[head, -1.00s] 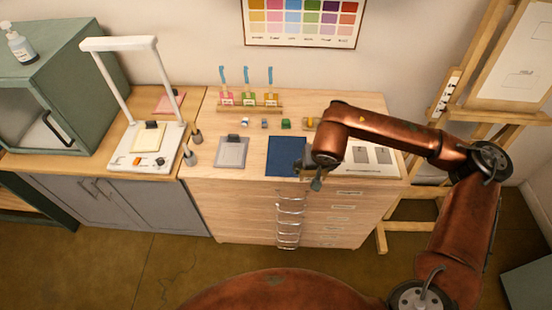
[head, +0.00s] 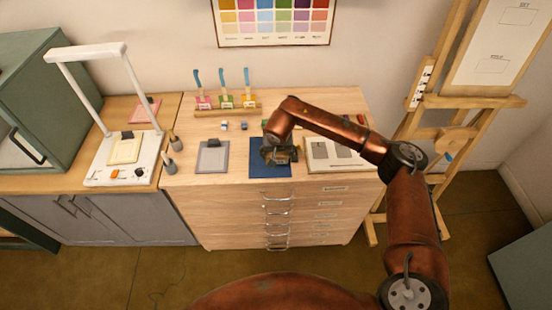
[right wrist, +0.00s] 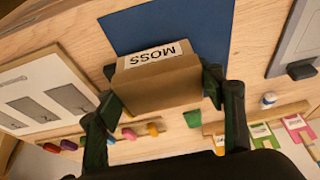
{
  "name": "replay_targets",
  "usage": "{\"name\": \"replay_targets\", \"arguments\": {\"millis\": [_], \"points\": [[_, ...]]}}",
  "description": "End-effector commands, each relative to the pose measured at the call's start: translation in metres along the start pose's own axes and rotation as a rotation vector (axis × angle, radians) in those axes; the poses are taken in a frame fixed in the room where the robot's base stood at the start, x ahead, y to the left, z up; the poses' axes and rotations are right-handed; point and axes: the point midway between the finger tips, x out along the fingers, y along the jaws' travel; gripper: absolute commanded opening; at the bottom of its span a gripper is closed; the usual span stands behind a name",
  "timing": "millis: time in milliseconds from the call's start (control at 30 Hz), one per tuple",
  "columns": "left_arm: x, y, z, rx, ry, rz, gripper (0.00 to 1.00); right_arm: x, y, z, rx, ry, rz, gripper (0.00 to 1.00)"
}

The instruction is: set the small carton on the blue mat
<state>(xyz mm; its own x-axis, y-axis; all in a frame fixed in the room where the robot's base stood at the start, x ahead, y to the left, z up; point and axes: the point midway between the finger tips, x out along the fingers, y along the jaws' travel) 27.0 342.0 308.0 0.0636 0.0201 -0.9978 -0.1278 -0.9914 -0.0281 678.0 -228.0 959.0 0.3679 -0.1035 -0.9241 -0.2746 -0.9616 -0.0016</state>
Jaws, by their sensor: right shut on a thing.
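The small brown carton (right wrist: 160,75), with a white label reading MOSS, is between the two fingers of my right gripper (right wrist: 168,100) in the right wrist view. The gripper is shut on it. The blue mat (right wrist: 165,25) lies behind the carton there. In the head view my right gripper (head: 281,155) is over the blue mat (head: 262,171) and hides its right part. I cannot make out the carton clearly in the head view, nor tell whether it touches the mat. My left gripper is not in view.
A grey pad (head: 212,158) lies left of the mat, and a pale board with grey panels (head: 325,163) lies right. A white lamp stand (head: 115,178) is further left.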

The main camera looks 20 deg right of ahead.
Motion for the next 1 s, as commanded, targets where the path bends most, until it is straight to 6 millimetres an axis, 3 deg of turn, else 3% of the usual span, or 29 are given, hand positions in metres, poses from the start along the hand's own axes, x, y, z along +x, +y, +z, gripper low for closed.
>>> {"name": "replay_targets", "arguments": {"millis": [367,733,767,1000], "points": [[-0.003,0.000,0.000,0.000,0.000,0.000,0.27,0.035,-0.003,0.009,0.001,-0.001,-0.001,0.35],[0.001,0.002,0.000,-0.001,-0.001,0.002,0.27,0.041,-0.003,0.010,0.000,0.001,0.000,0.35],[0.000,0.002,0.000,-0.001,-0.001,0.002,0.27,0.040,-0.003,0.011,0.000,0.000,0.000,0.64],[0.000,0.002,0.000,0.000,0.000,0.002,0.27,0.039,-0.003,0.010,0.000,0.000,0.000,0.80]]}}
